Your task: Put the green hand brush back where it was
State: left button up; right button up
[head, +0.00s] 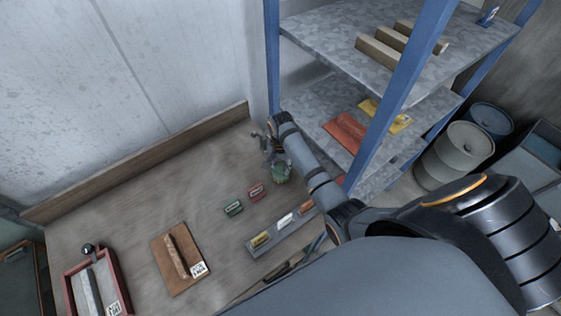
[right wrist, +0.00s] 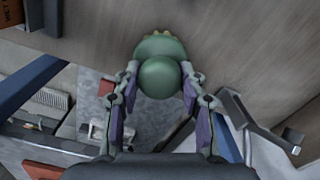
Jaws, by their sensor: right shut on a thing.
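The green hand brush (head: 281,173) is in my right gripper (head: 274,152), over the back right part of the wooden workbench. It also shows in the right wrist view (right wrist: 161,77), seen end-on as a rounded green shape with pale yellowish tips at its top. The fingers of my right gripper (right wrist: 160,88) close on it from both sides. I cannot tell whether the brush touches the bench. My left gripper is not in view.
A blue-posted shelf (head: 340,100) stands close on the right. The bench's back left is clear.

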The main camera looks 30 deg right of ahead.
jog(key=o, duration=0.8)
jog(key=shift+s+a+f, duration=0.1)
jog(key=shift+s, duration=0.2)
jog(key=shift+o, duration=1)
jog(key=shift+s+a+r, duration=0.2)
jog(key=shift+s, duration=0.05)
jog(key=shift+o, duration=1.1)
jog(key=shift+a, duration=0.1)
jog(key=shift+w, duration=0.1)
jog(key=shift+r, duration=0.15)
notch_tip(320, 180, up, 5)
jog(key=shift+r+b, duration=0.1)
jog(key=shift+b, duration=0.85)
notch_tip(320, 180, up, 4)
jog(key=shift+f+b, duration=0.1)
jog(key=shift+b, duration=0.45)
pick_arm(q)
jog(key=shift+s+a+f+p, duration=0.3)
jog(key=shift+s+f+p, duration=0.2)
jog(key=shift+p, duration=0.6)
pick_arm(e)
notch_tip(320, 180, up, 3)
jog(key=shift+f, duration=0.1)
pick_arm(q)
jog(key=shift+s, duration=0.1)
